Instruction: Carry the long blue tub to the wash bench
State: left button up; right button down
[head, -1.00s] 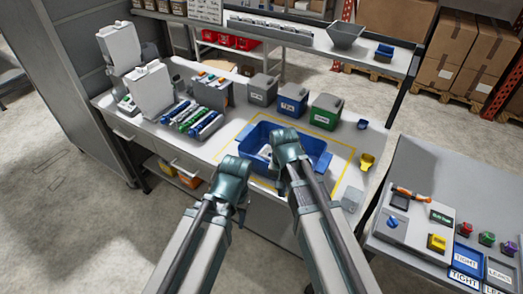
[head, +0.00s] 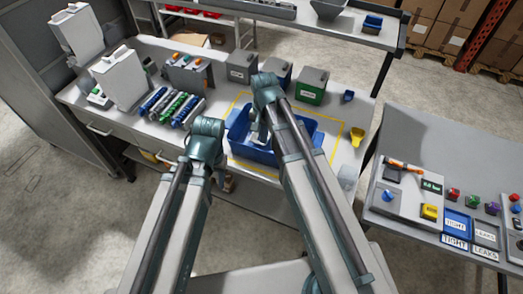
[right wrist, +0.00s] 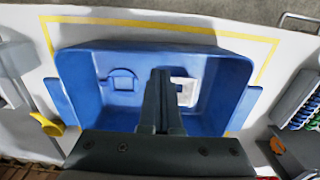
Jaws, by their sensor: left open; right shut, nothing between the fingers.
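The long blue tub (head: 252,154) sits on the grey worktop inside a yellow taped outline, with a handle at each end. It also shows in the right wrist view (right wrist: 90,100), with a pale patch inside. My right gripper (head: 263,130) is over the tub, its fingers shut and empty; in the right wrist view the fingers (right wrist: 161,100) stand in front of the tub's interior. I cannot tell whether they touch it. My left gripper (head: 213,160) is open, just left of the tub's left end; its fingertips are largely hidden. No bench is marked as the wash bench.
Grey, blue and green bins (head: 312,86) stand behind the tub. A yellow scoop (head: 357,136) is right of the tape. A separate table (head: 405,150) with small parts and labelled trays stands to the right, across a gap.

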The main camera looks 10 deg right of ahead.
aim_at(263, 154)
notch_tip(263, 154, down, 10)
jog(key=b, duration=1)
pick_arm(q)
notch_tip(263, 154, down, 10)
pick_arm(e)
jog(key=shift+s, duration=0.1)
